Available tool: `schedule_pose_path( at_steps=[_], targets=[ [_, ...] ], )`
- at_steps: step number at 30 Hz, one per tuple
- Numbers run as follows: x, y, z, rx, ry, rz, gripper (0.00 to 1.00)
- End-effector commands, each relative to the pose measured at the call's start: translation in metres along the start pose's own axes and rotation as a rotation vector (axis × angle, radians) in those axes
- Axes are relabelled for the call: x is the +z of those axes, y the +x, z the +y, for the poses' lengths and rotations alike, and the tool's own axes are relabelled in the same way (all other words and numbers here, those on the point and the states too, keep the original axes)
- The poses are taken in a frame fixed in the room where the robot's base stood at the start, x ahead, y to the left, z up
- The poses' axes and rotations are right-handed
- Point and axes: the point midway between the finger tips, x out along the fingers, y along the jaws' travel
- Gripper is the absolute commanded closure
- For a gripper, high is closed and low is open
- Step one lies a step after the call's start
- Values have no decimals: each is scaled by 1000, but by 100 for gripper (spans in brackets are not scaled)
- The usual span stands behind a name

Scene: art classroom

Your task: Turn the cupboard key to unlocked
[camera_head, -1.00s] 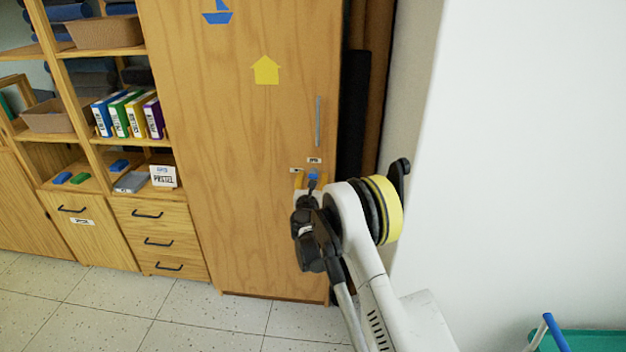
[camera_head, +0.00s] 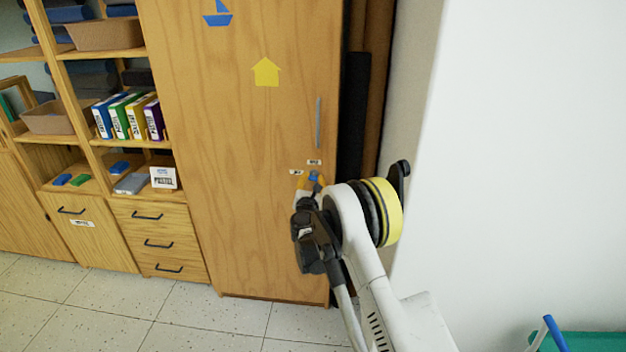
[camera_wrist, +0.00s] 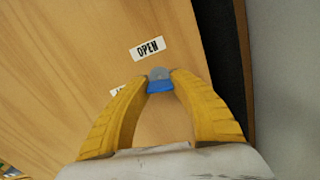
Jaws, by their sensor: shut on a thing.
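The tall wooden cupboard (camera_head: 250,200) stands in the middle of the head view, its door closed. The blue key (camera_head: 313,177) is at its lock near the door's right edge, below the grey handle (camera_head: 318,122). In the wrist view the blue key head (camera_wrist: 160,87) sits between my gripper's yellow fingertips, with the round grey lock (camera_wrist: 159,73) just beyond. My gripper (camera_wrist: 160,84) is shut on the key. The OPEN label (camera_wrist: 148,48) is above the lock; a second label (camera_wrist: 118,90) is partly hidden by the left finger. My arm hides the area under the lock.
Open shelves (camera_head: 100,140) with binders and boxes and a drawer unit (camera_head: 155,238) stand left of the cupboard. Dark and brown rolls (camera_head: 356,110) stand in the gap at its right. A white wall (camera_head: 520,150) fills the right. The floor in front is tiled.

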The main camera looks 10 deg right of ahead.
Motion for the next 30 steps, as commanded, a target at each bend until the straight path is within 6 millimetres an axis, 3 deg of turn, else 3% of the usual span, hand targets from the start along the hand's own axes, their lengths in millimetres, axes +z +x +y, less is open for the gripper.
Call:
schedule_pose_path(
  at_steps=[30],
  targets=[
    [0, 0, 0, 0, 957, 0, 100]
  ],
)
